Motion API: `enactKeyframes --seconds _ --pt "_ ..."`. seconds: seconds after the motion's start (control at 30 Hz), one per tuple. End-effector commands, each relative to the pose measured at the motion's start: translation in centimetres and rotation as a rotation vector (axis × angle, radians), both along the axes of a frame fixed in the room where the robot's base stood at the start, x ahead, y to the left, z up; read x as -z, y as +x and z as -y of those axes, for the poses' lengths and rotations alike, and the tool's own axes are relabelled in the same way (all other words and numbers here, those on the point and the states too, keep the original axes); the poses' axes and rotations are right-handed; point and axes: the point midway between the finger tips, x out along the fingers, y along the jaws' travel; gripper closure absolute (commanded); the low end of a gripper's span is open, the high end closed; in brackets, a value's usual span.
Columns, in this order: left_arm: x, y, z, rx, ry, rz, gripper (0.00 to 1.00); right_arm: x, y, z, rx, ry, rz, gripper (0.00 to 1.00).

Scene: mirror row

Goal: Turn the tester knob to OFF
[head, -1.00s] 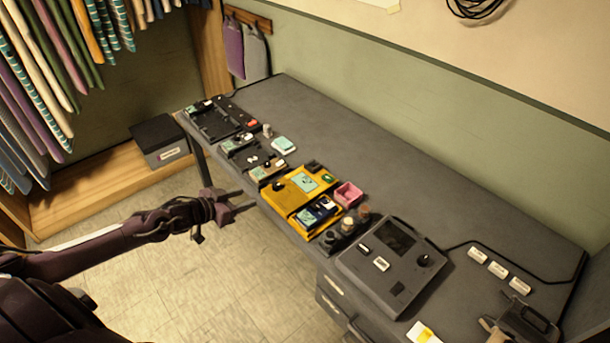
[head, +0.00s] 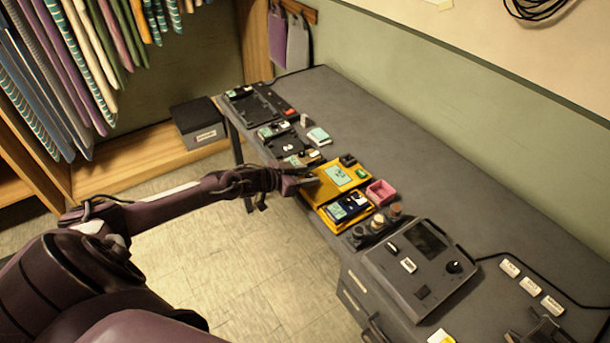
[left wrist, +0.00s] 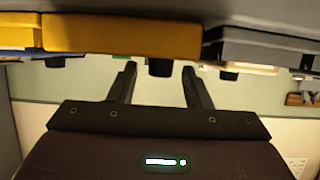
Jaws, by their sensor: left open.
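A yellow device (head: 330,195) with a pale green screen (head: 340,175), which looks like the tester, lies near the table's front edge. My left gripper (head: 308,183) is at its left end and hides its black knob in the head view. In the left wrist view, the device's yellow body (left wrist: 120,35) spans the top and the black knob (left wrist: 160,67) shows between the tips of my open left gripper (left wrist: 158,76). A gap shows on each side of the knob. I cannot read the knob's setting. My right gripper is not in view.
A dark blue device (head: 347,207) and a pink tray (head: 380,192) sit close by the yellow one. Small jars (head: 376,224) and a grey box with a knob (head: 420,265) stand nearer. Dark trays (head: 262,103) lie at the far end. The table's back strip is mostly clear.

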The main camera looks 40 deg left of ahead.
Motion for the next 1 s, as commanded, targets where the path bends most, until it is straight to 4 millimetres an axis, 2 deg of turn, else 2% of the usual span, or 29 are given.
enactKeyframes --seconds 0.2,0.57,0.77,1.0 --pt "0.0 0.0 0.0 0.000 0.000 0.000 0.56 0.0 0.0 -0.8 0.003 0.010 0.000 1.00" --pt "0.0 0.0 0.0 0.000 0.000 0.000 1.00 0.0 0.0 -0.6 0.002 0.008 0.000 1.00" --pt "-0.1 0.0 0.1 -0.017 -0.002 -0.001 1.00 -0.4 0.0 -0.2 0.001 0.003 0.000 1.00" --pt "-0.4 -0.2 0.4 -0.121 -0.006 -0.002 1.00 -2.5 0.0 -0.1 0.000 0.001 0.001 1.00"
